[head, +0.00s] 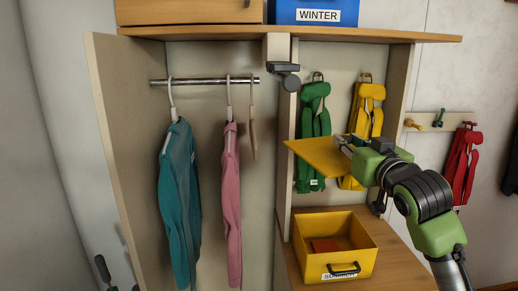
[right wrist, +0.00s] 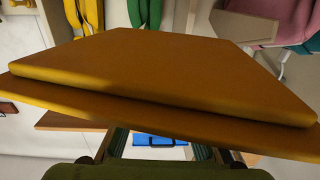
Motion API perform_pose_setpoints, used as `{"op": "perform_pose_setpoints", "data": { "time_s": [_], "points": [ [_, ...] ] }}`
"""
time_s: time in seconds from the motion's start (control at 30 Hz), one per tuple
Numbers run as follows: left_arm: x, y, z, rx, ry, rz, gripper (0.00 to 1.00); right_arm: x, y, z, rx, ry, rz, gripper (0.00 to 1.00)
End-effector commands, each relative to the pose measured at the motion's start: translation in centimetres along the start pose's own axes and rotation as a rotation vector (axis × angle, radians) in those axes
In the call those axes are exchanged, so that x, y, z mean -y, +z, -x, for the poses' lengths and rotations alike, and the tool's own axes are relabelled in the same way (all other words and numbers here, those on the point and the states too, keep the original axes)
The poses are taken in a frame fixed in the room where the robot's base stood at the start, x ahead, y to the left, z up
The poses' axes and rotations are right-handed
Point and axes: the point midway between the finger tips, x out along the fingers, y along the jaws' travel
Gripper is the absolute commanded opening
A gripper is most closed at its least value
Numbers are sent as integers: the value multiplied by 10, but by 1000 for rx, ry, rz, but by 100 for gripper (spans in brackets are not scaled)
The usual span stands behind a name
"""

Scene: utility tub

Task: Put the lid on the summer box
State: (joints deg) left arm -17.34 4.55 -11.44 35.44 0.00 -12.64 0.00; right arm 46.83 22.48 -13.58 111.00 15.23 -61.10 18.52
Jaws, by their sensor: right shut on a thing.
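The yellow summer box (head: 348,264) stands open on the low wooden shelf, with a dark handle and a partly hidden label on its front. A flat red-orange thing (head: 325,245) lies inside. My right gripper (head: 347,146) is shut on the edge of the yellow lid (head: 318,157). It holds the lid tilted, above the box and apart from it. In the right wrist view the lid (right wrist: 165,75) fills most of the picture and hides much behind it.
A green backpack (head: 314,120) and a yellow one (head: 368,110) hang behind the lid. A wardrobe divider (head: 285,170) stands left of the box. A teal garment (head: 178,190) and a pink one (head: 231,200) hang left of it. A blue WINTER box (head: 300,13) is on top.

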Motion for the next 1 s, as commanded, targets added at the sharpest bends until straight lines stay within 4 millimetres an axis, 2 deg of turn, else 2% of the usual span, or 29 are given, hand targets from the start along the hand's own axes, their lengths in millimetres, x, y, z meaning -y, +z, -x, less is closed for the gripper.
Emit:
{"op": "perform_pose_setpoints", "data": {
  "time_s": [0.03,0.2,0.37,0.5,0.8,1.0],
  "points": [
    [0,-1,-2,-1,0,0,0,10,26,2,7,-14,-4,0],
    [1,-3,-4,-5,-1,0,0,36,93,19,7,-42,-5,0],
    [0,-4,-7,-6,-1,0,0,54,148,46,6,-49,-4,0],
    [0,-4,-9,-6,-1,0,0,64,188,76,6,-40,-5,0],
    [0,-3,-14,-6,-1,-1,0,69,253,150,6,23,-3,0],
    [0,-3,-16,-6,-1,-1,0,64,279,200,7,81,-2,0]
  ]
}}
